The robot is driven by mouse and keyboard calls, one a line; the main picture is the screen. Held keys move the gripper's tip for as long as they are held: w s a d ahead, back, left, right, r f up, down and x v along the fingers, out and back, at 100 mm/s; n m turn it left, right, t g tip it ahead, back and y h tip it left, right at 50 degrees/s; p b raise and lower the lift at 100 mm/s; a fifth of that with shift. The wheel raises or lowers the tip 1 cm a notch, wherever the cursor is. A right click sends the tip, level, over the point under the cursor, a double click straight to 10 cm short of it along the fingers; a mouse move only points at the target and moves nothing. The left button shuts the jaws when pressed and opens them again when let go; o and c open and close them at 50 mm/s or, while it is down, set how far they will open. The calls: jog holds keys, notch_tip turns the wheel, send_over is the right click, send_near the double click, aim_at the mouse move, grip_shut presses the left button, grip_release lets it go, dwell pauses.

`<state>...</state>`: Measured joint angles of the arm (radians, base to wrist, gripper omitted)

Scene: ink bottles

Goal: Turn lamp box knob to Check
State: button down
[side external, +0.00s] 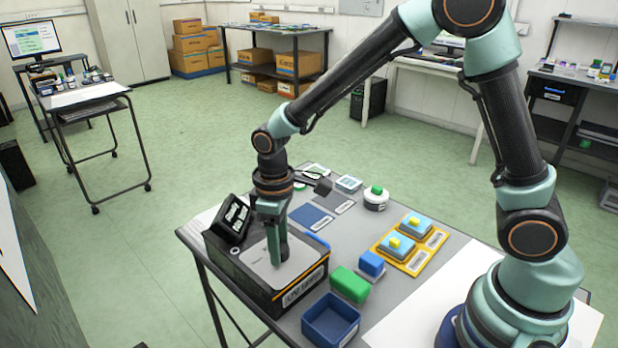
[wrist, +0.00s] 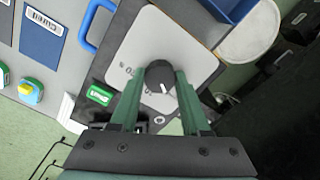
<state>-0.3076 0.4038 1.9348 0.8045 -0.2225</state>
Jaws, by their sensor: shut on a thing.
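The lamp box (side external: 262,296) is a dark box with a pale grey top plate, standing at the table's left end. A tilted black sign (side external: 233,218) stands at its back. In the wrist view the pale plate (wrist: 195,45) carries a round black knob (wrist: 160,75) with a white pointer mark, and partly hidden lettering beside it. My gripper (side external: 279,260) points down onto the plate. In the wrist view its two green fingers (wrist: 158,92) are on either side of the knob and shut on it. I cannot read which word the pointer faces.
A green block (side external: 349,285), a blue block (side external: 371,264) and an open blue bin (side external: 331,320) are right of the lamp box. A yellow tray (side external: 411,248) with two blue-and-yellow items lies farther right. A white round jar (side external: 376,200) with a green top stands behind.

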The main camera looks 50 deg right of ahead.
jog(key=shift+w+r+n, duration=0.1)
jog(key=shift+n, duration=0.4)
jog(key=shift+c, duration=1.9)
grip_release()
notch_tip(320, 180, up, 12)
jog(key=s+d+r+m+t, duration=0.4)
jog(key=s+d+m, duration=0.3)
jog(key=d, duration=0.5)
jog(key=shift+s+t, duration=0.8)
jog(key=shift+s, duration=0.45)
